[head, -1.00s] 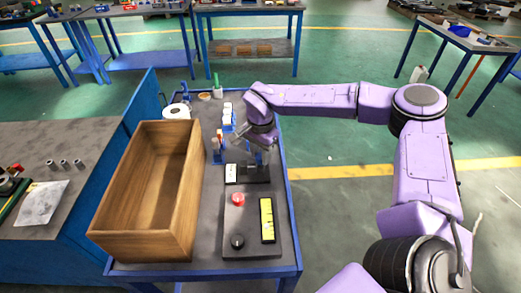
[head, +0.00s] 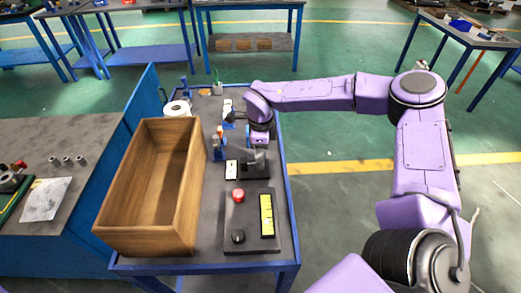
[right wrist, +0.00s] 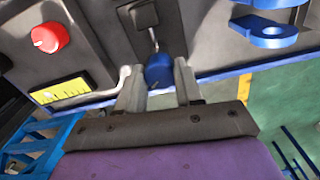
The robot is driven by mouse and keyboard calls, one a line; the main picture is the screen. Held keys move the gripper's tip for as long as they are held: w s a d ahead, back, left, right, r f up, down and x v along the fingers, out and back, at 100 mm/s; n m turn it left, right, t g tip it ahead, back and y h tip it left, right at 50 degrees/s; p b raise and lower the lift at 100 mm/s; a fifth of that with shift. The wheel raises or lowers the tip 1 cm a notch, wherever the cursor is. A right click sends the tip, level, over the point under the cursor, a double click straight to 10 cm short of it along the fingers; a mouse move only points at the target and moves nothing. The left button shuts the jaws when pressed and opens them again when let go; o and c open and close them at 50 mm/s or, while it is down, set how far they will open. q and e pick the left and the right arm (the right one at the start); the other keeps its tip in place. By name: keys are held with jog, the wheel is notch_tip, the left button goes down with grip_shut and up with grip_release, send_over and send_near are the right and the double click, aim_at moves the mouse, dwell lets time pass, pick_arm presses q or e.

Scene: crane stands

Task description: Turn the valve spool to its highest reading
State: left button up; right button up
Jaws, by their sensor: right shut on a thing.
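The valve spool appears to be a short lever with a blue knob (right wrist: 158,72) on a thin metal stem, standing out of a dark block (head: 255,172) on the cart. My right gripper (head: 257,156) is over this block in the head view. In the right wrist view its two fingers (right wrist: 159,80) stand on either side of the blue knob, shut on it. A white plate (head: 231,170) sits at the block's left side; any marks on it are too small to read. The fingers mostly hide the lever in the head view. My left gripper is out of view.
An open wooden box (head: 112,243) stands to the left. Blue-based parts (head: 217,153) and a white roll (head: 177,108) are behind.

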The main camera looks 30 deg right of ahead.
jog(key=m+b, duration=0.1)
jog(key=m, duration=0.4)
jog(key=shift+w+m, duration=0.1)
jog(key=shift+m, duration=0.2)
jog(key=m+b, duration=0.1)
jog(key=m, duration=0.3)
jog(key=m+b, duration=0.2)
jog(key=m, duration=0.3)
jog(key=shift+m+b, duration=0.3)
jog(key=shift+m, duration=0.1)
jog(key=m+b, duration=0.2)
jog(key=m, duration=0.2)
jog(key=shift+r, duration=0.15)
jog(key=shift+m, duration=0.3)
jog(key=o, duration=0.8)
jog(key=shift+o, duration=1.2)
